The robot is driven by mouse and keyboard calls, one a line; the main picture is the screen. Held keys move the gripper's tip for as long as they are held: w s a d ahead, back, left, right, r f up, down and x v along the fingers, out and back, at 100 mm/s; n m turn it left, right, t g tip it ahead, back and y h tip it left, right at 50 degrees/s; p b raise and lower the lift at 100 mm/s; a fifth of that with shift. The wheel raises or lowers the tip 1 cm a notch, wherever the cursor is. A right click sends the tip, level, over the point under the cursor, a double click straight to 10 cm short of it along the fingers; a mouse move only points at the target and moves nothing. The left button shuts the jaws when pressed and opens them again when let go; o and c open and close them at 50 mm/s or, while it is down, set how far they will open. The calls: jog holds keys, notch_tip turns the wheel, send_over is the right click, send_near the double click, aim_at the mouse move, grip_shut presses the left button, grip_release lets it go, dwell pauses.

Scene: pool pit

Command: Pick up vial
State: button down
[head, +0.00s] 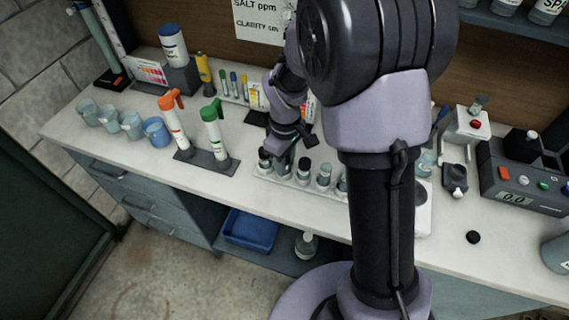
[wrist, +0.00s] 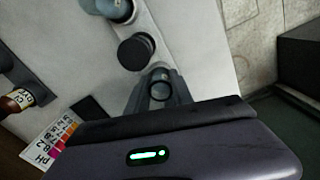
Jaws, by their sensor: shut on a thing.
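In the wrist view my gripper (wrist: 159,92) is shut on a vial (wrist: 160,88), a small round shape between the fingers at the end of a white rack (wrist: 152,22). In the head view my gripper (head: 288,143) is low over the left end of the same rack (head: 262,171), partly blocked by my arm. The held vial is hard to make out there. I cannot tell whether it is clear of the rack. A black-capped vial (wrist: 136,50) stands close beside the fingers in the wrist view. Several vials (head: 303,172) stand in the rack in the head view.
Two white bottles with orange (head: 173,122) and green (head: 215,133) tops stand left of the rack. Several cups (head: 131,124) stand farther left. A meter box (head: 520,178) and small devices are at the right. The counter's front strip (head: 100,150) is clear.

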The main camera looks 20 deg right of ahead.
jog(key=shift+r+p, duration=0.3)
jog(key=shift+r, duration=0.25)
notch_tip(320, 180, up, 3)
jog(key=shift+f+p, duration=0.15)
jog(key=shift+p, duration=0.55)
jog(key=s+a, duration=0.3)
jog(key=s, duration=0.4)
jog(key=s+a+r+p, duration=0.1)
jog(key=s+a, duration=0.2)
jog(key=s, duration=0.5)
jog(key=shift+r, duration=0.15)
notch_tip(320, 180, up, 4)
jog(key=p, duration=0.3)
jog(key=shift+f+p, duration=0.25)
jog(key=shift+p, duration=0.05)
jog(key=shift+w+f, duration=0.1)
